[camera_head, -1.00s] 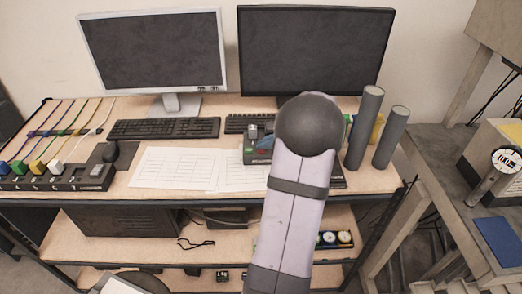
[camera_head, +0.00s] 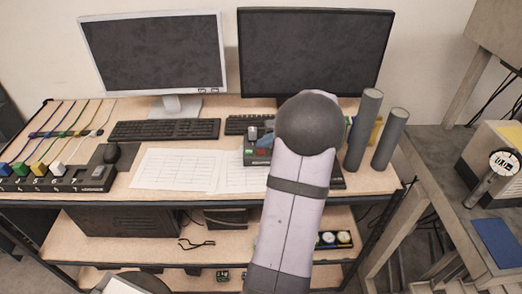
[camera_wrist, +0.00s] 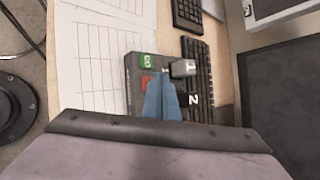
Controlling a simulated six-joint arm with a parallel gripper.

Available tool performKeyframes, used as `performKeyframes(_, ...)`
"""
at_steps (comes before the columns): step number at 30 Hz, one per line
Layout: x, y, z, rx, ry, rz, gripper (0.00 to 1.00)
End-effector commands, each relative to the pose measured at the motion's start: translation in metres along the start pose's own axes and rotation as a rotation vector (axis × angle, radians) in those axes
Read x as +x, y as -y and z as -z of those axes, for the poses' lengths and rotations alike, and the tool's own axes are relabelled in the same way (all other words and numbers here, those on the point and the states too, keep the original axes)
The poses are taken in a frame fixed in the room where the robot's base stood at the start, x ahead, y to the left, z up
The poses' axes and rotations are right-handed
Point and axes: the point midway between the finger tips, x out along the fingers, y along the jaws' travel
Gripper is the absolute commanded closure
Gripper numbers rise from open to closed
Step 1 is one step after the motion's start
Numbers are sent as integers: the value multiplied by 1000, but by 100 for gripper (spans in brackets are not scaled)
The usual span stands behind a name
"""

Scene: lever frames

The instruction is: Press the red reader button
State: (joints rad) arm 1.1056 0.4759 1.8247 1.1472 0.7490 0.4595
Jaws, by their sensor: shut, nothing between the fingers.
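The reader is a dark grey box (camera_wrist: 133,98) on the desk; its left part also shows in the head view (camera_head: 256,160), the rest hidden behind my arm. Its red button (camera_wrist: 147,83) sits below a green button (camera_wrist: 146,62) in the wrist view, and a red patch (camera_head: 262,152) shows in the head view. My gripper (camera_wrist: 163,80) has blue fingers, shut and empty, pointing at the box. The fingertips are just right of the red button and partly overlap its edge. I cannot tell whether they touch the box.
A grey block marked 1 (camera_wrist: 183,68) stands right of the fingertips. Paper sheets (camera_head: 180,170) lie left of the box, a keyboard (camera_head: 165,128) behind them. Two grey cylinders (camera_head: 364,130) stand upright at right. Monitors (camera_head: 315,50) stand at the back.

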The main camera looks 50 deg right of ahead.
Motion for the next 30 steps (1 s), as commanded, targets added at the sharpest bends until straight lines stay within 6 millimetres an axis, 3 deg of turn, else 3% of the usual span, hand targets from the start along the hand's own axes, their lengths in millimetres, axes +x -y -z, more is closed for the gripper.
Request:
performKeyframes(8,-3,2,-2,0,0,1,100)
performKeyframes(24,-33,24,-24,-1,0,1,100)
performKeyframes(30,-35,26,-26,0,0,0,100)
